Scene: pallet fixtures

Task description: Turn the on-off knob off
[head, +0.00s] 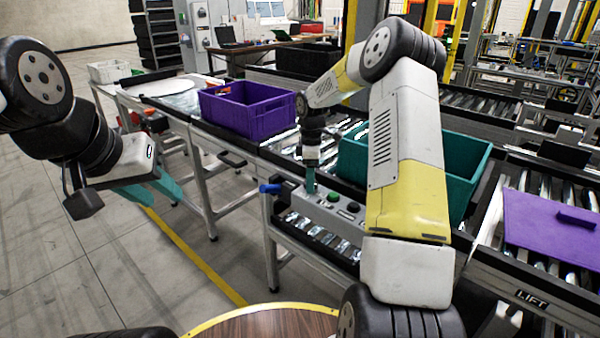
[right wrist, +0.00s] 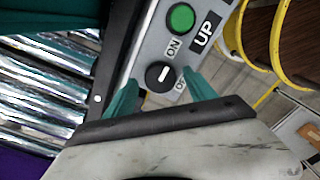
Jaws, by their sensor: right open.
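The on-off knob (right wrist: 158,76) is a round black knob with a short slanted white mark, set in the grey control panel (right wrist: 150,48). ON and OFF labels stand beside it in the right wrist view. My right gripper (right wrist: 161,91) is open, with one teal fingertip on each side of the knob; I cannot tell whether they touch it. In the head view my right gripper (head: 310,182) points down at the left end of the panel (head: 322,213), and I cannot make out the knob there. My left gripper (head: 160,192) is open and empty over the floor at left.
A green button (right wrist: 181,17) with an UP label is close to the knob. A purple crate (head: 240,113) and a teal crate (head: 462,190) stand on the conveyor behind the panel. A blue handle (head: 270,188) sticks out left of the panel.

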